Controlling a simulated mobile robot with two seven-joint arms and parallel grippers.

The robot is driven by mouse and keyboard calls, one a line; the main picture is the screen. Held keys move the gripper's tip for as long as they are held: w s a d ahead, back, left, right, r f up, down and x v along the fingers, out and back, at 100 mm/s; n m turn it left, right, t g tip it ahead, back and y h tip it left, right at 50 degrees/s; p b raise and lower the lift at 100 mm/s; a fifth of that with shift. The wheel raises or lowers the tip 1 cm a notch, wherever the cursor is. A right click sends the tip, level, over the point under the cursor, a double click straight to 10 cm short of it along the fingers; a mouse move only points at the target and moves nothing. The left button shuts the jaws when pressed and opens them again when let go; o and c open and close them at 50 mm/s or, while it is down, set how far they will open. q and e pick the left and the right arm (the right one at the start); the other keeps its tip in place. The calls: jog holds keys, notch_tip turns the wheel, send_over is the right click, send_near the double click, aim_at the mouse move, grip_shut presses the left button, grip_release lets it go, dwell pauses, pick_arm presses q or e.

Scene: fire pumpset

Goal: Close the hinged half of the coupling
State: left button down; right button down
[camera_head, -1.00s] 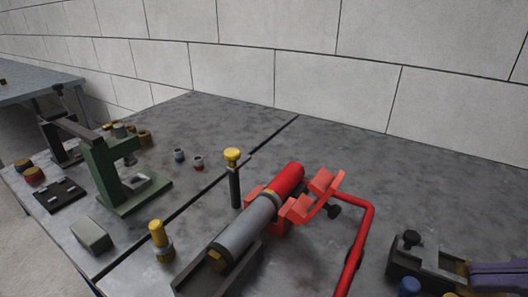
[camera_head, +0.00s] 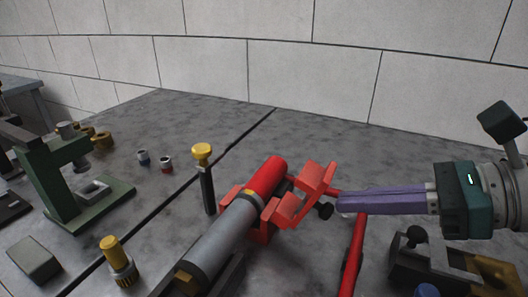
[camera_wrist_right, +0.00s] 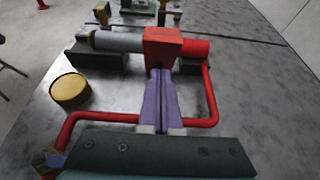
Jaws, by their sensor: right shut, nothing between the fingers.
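The coupling's red hinged half (camera_head: 305,195) stands open, tilted up on the right of the pipe joint. Its lower red half (camera_head: 262,234) sits under the joint of a grey pipe (camera_head: 222,240) and a red pipe (camera_head: 267,175). My right gripper (camera_head: 342,203) has purple fingers, shut and empty, with the tips just right of the hinged half. In the right wrist view the fingers (camera_wrist_right: 159,76) point at the red hinged half (camera_wrist_right: 162,47), which hides part of the joint. I cannot tell whether they touch. My left gripper is out of view.
A bent red pipe (camera_head: 354,255) runs below my right fingers. A yellow-topped post (camera_head: 204,170) stands left of the coupling. A green press (camera_head: 65,180) and small fittings are farther left. A dark clamp with a black knob (camera_head: 414,237) sits at lower right.

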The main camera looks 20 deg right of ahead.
jog(key=shift+w+a+r, duration=0.3)
jog(key=shift+w+a, duration=0.15)
jog(key=shift+w, duration=0.1)
